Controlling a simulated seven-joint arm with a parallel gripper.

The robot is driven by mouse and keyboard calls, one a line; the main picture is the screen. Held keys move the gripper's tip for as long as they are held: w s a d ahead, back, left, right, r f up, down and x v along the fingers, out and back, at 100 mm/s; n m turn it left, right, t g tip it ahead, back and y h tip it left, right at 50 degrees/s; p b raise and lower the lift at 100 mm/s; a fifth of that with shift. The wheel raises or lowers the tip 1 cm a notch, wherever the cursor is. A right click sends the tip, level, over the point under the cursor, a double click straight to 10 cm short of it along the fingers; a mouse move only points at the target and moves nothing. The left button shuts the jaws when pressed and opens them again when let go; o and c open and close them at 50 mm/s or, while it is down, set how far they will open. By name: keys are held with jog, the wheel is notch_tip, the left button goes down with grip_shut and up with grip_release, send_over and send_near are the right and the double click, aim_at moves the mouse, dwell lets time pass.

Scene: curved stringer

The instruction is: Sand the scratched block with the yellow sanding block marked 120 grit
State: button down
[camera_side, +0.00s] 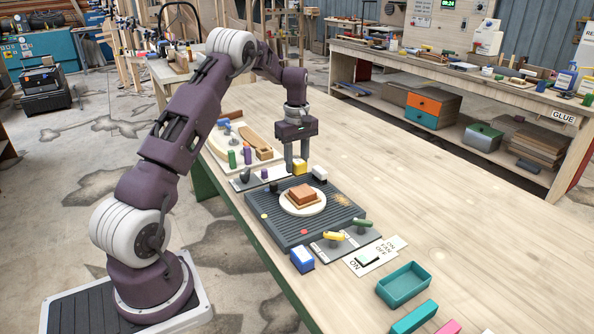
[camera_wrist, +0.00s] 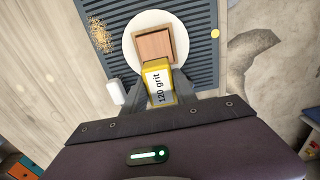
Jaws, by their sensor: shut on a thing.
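My gripper (camera_side: 298,166) is shut on the yellow sanding block (camera_side: 301,169), just behind the wooden block in the side view. In the wrist view the sanding block (camera_wrist: 160,84) shows "120 grit" on its face, between my fingers. The reddish-brown wooden block (camera_side: 302,193) sits on a round white disc (camera_side: 290,207) on the dark slatted panel (camera_side: 275,219). In the wrist view the sanding block's far end appears close to the wooden block (camera_wrist: 154,45); I cannot tell whether they touch. Scratches are too small to make out.
A white block (camera_side: 319,173) and a dark piece (camera_side: 273,187) stand near the panel's far edge. A blue-and-white block (camera_side: 302,260), yellow and green tools (camera_side: 335,235), an ON/FAN/OFF card (camera_side: 387,247) and a teal tray (camera_side: 403,285) lie nearer. The table's right side is clear.

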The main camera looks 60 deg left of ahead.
jog(key=shift+r, duration=1.65)
